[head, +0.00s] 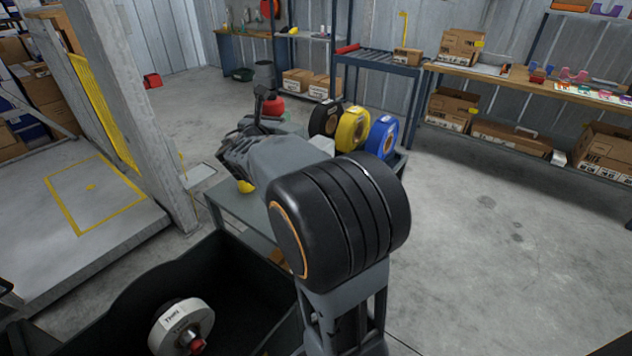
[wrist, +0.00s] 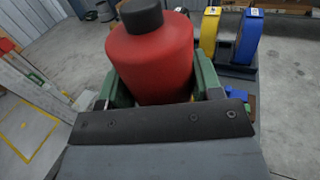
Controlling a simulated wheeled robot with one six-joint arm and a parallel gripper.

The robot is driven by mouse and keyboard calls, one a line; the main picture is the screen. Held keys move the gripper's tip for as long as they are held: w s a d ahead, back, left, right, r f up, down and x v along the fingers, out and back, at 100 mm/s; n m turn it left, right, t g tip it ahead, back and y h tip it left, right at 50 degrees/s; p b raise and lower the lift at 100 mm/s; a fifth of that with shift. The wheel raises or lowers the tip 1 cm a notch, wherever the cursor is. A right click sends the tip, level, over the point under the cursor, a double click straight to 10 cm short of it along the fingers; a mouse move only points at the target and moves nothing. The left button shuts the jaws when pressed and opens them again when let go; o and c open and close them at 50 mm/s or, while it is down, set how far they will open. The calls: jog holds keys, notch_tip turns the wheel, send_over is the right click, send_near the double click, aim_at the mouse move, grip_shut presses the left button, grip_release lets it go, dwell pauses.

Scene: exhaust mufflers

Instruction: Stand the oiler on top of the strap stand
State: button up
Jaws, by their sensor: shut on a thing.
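The oiler is a red can with a dark top, seen in the head view (head: 273,105) beyond my arm and close up in the wrist view (wrist: 152,58). My gripper (wrist: 160,82) has green fingers on both sides of the can and is shut on it. The oiler looks upright. Its lower part is hidden by the gripper. Black, yellow (head: 353,127) and blue (head: 381,137) strap rolls stand just right of the oiler. They also show at the upper right of the wrist view. Which part is the strap stand's top, I cannot tell.
A grey table (head: 238,209) is under the rolls and my arm. A dark bin (head: 115,322) with a white roll (head: 180,326) lies at the lower left. A concrete pillar (head: 130,90) stands left. Shelves with boxes line the back. The floor at right is clear.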

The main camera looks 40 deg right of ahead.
jog(key=shift+w+f+b, duration=0.15)
jog(key=shift+f+b, duration=9.2)
jog(key=shift+f, duration=4.1)
jog(key=shift+f, duration=0.1)
jog(key=o, duration=1.1)
jog(key=shift+a+r, duration=0.15)
jog(key=shift+r, duration=0.05)
jog(key=p+v, duration=0.3)
jog(key=v, duration=0.9)
jog(key=shift+f, duration=0.15)
